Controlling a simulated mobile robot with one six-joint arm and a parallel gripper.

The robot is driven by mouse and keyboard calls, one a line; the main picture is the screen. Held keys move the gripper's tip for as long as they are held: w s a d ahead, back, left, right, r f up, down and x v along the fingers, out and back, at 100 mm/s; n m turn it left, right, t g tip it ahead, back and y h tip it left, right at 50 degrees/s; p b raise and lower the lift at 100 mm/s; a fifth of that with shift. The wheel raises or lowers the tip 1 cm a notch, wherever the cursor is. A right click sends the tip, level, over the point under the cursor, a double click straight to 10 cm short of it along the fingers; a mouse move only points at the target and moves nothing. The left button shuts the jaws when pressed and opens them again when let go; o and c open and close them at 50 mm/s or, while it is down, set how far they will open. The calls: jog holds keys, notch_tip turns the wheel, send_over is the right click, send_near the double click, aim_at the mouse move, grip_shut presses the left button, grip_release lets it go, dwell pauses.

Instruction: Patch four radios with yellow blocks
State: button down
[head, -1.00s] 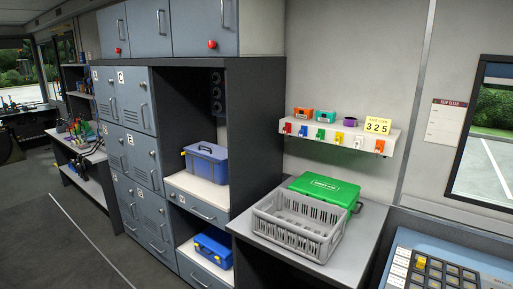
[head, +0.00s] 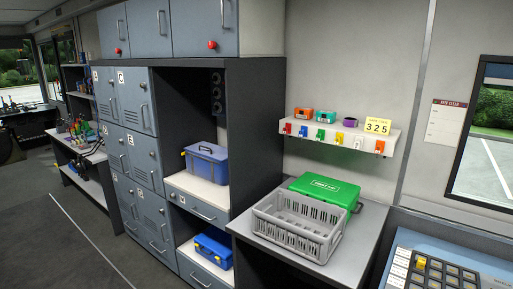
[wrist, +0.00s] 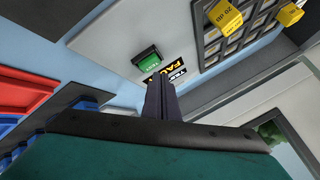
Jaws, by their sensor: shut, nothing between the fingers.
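A blue panel (head: 450,262) with a grid of dark square slots stands at the lower right of the head view. A yellow block (head: 421,262) sits in the grid's upper left slot. In the wrist view, two yellow blocks with dark lettering show at the top right: one nearer the middle (wrist: 223,16) and one at the edge (wrist: 290,14), by the slotted grid (wrist: 238,36). My gripper (wrist: 161,82) is shut and empty, apart from both blocks. It is not visible in the head view.
Red bins (wrist: 25,92) show at left. In the head view, a grey crate (head: 296,228) and green case (head: 328,191) are on the counter, below a shelf (head: 337,133).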

notch_tip(320, 180, up, 6)
jog(key=shift+p, duration=1)
dwell(0.5)
